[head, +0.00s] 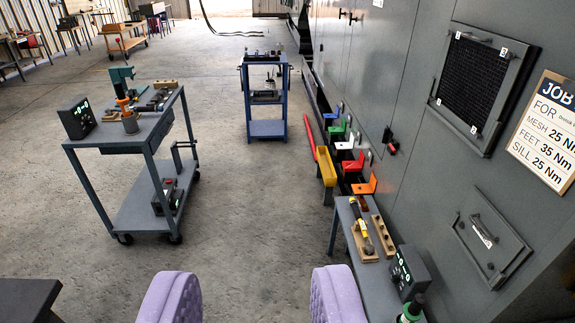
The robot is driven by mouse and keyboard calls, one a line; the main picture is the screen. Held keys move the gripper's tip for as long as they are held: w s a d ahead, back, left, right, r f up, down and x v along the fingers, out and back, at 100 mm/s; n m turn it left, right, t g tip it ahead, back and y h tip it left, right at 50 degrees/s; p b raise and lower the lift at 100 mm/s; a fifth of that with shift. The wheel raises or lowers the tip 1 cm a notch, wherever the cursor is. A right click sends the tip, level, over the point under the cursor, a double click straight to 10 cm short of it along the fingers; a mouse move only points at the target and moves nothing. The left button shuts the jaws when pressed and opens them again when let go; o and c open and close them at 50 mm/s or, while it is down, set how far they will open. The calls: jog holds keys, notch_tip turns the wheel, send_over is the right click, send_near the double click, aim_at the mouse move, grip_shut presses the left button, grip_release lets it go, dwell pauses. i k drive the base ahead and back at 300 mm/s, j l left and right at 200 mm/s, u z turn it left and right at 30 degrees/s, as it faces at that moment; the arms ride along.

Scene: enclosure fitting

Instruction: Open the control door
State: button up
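A tall grey enclosure wall (392,60) runs along the right side. A small grey door-like panel (510,256) is low on that wall at the right, with a handle and a pale label on its face; it looks shut. A dark handle with a red part (390,142) sits on the wall further back. I cannot tell for certain which of these belongs to the control door. My gripper (255,290) shows at the bottom as two lavender padded fingers, wide apart, with only floor between them. It is open, empty and apart from the wall.
A grey bench (345,213) with tools and a black box stands along the wall, below and left of the panel. A mesh vent (470,82) and a job sign (548,130) are above. A grey cart (120,135) stands left, a blue cart (266,128) behind. Floor between is clear.

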aim_at(383, 30)
jog(key=i+j, duration=0.1)
jog(key=i, duration=5.35)
jog(key=i+z, duration=0.25)
jog(key=i, duration=0.2)
jog(key=i+j+z, duration=0.25)
jog(key=i, duration=0.2)
jog(key=i+j+z, duration=0.1)
jog(key=i+z, duration=0.15)
jog(key=i, duration=0.2)
